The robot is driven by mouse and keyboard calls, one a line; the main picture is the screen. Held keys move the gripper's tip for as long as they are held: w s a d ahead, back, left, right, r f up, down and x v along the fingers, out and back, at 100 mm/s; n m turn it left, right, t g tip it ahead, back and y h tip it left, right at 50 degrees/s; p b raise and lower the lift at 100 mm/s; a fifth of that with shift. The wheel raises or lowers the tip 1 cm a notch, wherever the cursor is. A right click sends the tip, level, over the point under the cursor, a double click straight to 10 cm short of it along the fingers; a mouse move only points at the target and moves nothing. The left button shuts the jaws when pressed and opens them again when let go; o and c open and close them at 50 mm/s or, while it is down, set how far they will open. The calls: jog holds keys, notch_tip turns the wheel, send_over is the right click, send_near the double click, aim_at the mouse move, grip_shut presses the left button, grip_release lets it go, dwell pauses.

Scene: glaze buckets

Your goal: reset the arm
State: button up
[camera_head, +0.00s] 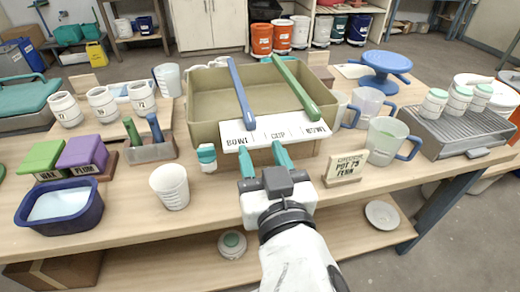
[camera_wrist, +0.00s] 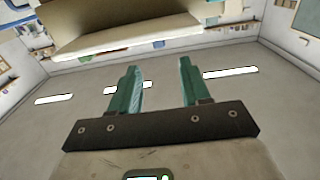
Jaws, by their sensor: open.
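My gripper (camera_head: 264,164) is open and empty, its two teal fingers apart. In the head view it is in front of the tan basin with the white label strip (camera_head: 275,131). In the wrist view the gripper (camera_wrist: 160,92) has nothing between its fingers. The wrist view looks across the room, with a pale board-like edge (camera_wrist: 125,42) close above the fingers. My white arm comes up from the bottom of the head view.
The workbench carries a white cup (camera_head: 171,187), a blue tub (camera_head: 58,208), a sign (camera_head: 345,169), a small jar (camera_head: 207,157) and measuring jugs (camera_head: 384,142). A tan basin (camera_head: 212,115) stands behind my gripper. A lower shelf holds a bowl (camera_head: 382,214).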

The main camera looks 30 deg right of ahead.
dwell(0.3)
jog(key=s+d+f+n+g+p, duration=0.1)
jog(key=s+d+f+g+p, duration=0.2)
jog(key=d+f+g, duration=0.35)
jog(key=s+d+f+g+p, duration=0.3)
jog(key=s+d+f, duration=0.1)
jog(key=f, duration=0.6)
jog(key=s+f+n+g+y+p, duration=0.1)
jog(key=s+f+g+y+p, duration=0.2)
jog(key=s+f+g, duration=0.4)
jog(key=s+f+y, duration=0.1)
jog(key=s+f, duration=0.1)
jog(key=s, duration=0.5)
jog(key=shift+s+d+f+n, duration=0.15)
jog(key=shift+s+f+n, duration=0.15)
